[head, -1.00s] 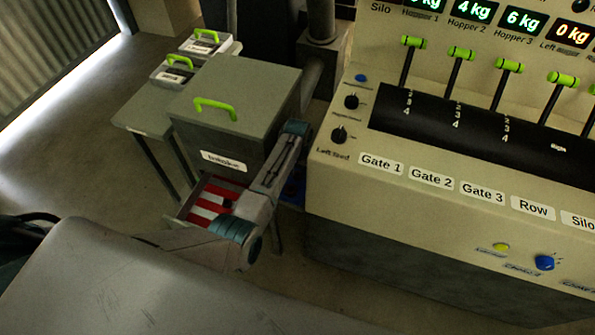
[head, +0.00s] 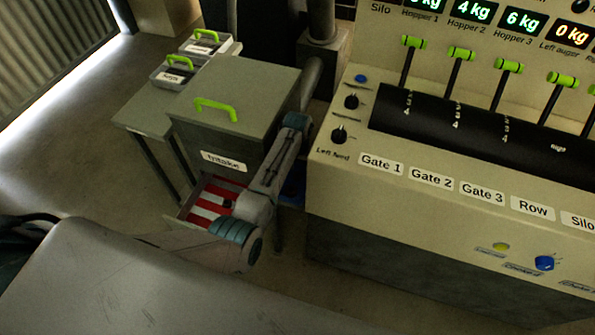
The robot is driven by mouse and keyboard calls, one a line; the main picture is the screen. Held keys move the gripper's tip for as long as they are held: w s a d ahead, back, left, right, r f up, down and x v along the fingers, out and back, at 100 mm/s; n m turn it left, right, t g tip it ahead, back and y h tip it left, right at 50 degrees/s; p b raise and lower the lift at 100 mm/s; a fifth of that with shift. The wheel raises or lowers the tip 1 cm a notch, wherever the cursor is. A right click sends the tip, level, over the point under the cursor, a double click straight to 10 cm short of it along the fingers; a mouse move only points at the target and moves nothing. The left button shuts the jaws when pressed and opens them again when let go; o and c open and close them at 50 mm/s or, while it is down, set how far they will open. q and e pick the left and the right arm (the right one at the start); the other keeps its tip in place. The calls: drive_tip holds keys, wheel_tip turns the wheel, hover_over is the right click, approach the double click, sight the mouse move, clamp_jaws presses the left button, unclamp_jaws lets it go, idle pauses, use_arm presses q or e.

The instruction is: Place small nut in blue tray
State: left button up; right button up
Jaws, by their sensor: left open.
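A small dark spot (head: 228,203), perhaps the small nut, lies on the red-and-white striped tray (head: 205,205) below the grey intake box. A blue patch (head: 291,197), perhaps part of the blue tray, shows low between the intake box and the control console, mostly behind my left arm. My left arm bends beside the striped tray and its forearm reaches up along the right side of the box. My left gripper (head: 292,178) is open, low past the far end of the forearm, dark and mostly hidden. My right gripper is out of view.
The intake box (head: 235,105) has a green handle on its lid. The cream console (head: 420,190) with levers blocks the right. Floor is clear at the left.

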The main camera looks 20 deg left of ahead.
sight(298, 175)
use_arm(q)
wheel_tip(298, 175, up, 10)
drive_tip(key=shift+f, duration=0.25)
idle(0.3)
